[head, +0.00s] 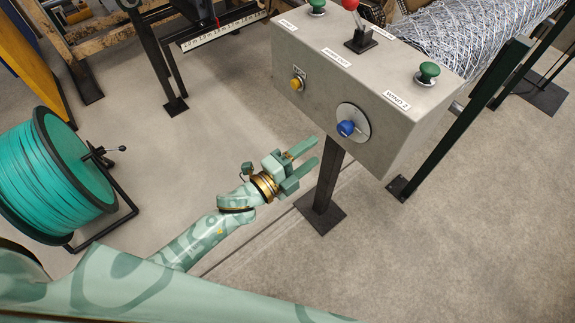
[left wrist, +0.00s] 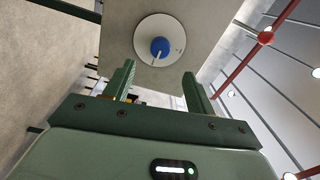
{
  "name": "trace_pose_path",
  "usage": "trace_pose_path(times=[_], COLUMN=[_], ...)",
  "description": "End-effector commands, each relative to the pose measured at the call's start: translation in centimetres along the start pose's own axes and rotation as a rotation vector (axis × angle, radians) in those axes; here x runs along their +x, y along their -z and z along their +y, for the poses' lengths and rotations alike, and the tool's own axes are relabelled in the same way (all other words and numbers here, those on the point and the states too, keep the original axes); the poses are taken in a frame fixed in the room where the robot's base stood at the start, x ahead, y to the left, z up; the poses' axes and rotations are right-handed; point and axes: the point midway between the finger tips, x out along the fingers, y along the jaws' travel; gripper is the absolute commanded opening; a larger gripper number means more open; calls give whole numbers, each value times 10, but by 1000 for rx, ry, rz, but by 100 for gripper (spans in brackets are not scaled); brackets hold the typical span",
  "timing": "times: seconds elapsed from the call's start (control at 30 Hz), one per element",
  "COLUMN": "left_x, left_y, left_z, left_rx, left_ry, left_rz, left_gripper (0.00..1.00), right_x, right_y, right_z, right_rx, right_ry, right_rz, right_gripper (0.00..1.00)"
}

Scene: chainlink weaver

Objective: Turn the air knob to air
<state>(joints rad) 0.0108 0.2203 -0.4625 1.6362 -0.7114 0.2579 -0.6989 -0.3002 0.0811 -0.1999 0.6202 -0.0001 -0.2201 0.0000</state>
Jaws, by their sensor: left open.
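The blue air knob (head: 346,128) sits on a round pale dial plate on the front face of a grey control box (head: 395,120). In the left wrist view the blue knob (left wrist: 160,48) has a pale pointer line on it and lies beyond my fingertips. My left gripper (head: 310,158) is open and empty, below and left of the knob, not touching it. Its two green fingers also show in the left wrist view (left wrist: 158,78). The lettering on the dial is too small to read. My right gripper is not in view.
The box stands on a dark post (head: 328,175). It carries a yellow button (head: 297,84), green buttons (head: 428,72) and a red-topped lever (head: 360,38). A teal spool (head: 55,175) stands at left. Woven mesh (head: 470,40) lies behind. The floor at lower right is clear.

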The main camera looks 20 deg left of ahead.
Motion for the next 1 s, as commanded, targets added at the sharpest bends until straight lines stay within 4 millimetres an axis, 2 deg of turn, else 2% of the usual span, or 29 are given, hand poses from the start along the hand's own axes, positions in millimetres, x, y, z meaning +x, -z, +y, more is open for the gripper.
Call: trace_pose_path(times=[0.03,0.1,0.2,0.33,1.0], left_x=[-14,-30,-47,-60,-64], left_y=[1,0,0,0,0], left_z=[0,0,0,1,1], left_rx=[-1,-1,-1,0,-17], left_ry=[-3,-2,-2,-1,-1], left_rz=[1,0,0,0,0], left_gripper=[56,56,56,56,56], right_x=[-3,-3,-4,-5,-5], right_y=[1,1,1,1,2], right_z=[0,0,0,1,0], right_rx=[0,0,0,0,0], right_ry=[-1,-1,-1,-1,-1], right_rz=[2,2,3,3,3], right_gripper=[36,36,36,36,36])
